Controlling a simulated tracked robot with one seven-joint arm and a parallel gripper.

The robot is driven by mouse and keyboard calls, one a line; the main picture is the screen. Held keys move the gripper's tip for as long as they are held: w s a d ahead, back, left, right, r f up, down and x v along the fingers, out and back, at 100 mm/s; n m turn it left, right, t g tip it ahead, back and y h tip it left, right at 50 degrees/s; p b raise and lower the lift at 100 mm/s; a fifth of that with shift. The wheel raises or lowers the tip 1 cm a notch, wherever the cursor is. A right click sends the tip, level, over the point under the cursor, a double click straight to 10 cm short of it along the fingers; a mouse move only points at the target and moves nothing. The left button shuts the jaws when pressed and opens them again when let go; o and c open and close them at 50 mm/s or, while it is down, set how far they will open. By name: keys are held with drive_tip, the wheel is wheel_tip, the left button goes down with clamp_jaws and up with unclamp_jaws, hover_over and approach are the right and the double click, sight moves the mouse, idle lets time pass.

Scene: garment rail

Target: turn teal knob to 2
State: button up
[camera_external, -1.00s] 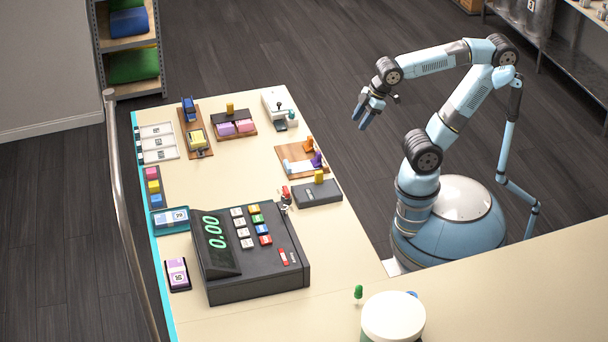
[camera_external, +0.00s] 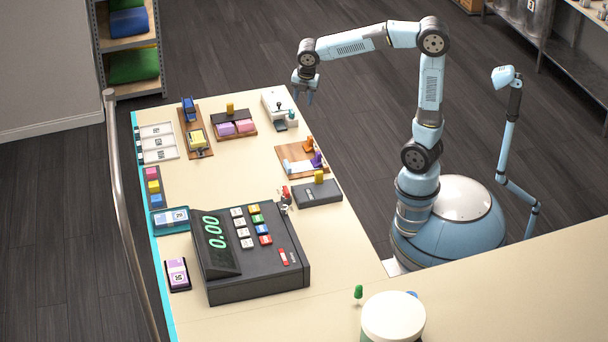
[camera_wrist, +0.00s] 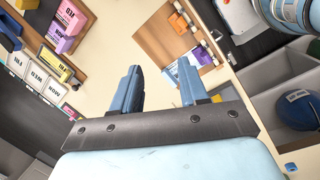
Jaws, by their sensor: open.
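A small teal knob (camera_external: 292,115) shows on the white device (camera_external: 275,99) at the far right corner of the counter in the external view. Its number marks are too small to read. My gripper (camera_external: 303,97) hangs in the air close to this corner, pointing down, open and empty. In the wrist view my gripper (camera_wrist: 160,78) shows its two blue fingers spread apart with nothing between them. A white device (camera_wrist: 237,14) shows at the top right there; I cannot make out the teal knob in that view.
A wooden board (camera_external: 290,152) with orange and purple pieces lies nearer along the counter's right edge. A dark tray (camera_external: 235,118) with pink and purple blocks is left of the white device. A cash register (camera_external: 255,275) stands nearer. The counter's middle is clear.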

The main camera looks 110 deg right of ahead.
drive_tip(key=d+f+n+y, duration=0.1)
drive_tip(key=d+f+n, duration=0.2)
drive_tip(key=d, duration=0.9)
drive_tip(key=n+y, duration=0.1)
drive_tip(key=n, duration=0.2)
approach(291, 111)
drive_tip(key=shift+g, duration=0.3)
wheel_tip(291, 111, down, 9)
drive_tip(key=shift+w+r, duration=0.1)
drive_tip(key=shift+w, duration=0.05)
clamp_jaws()
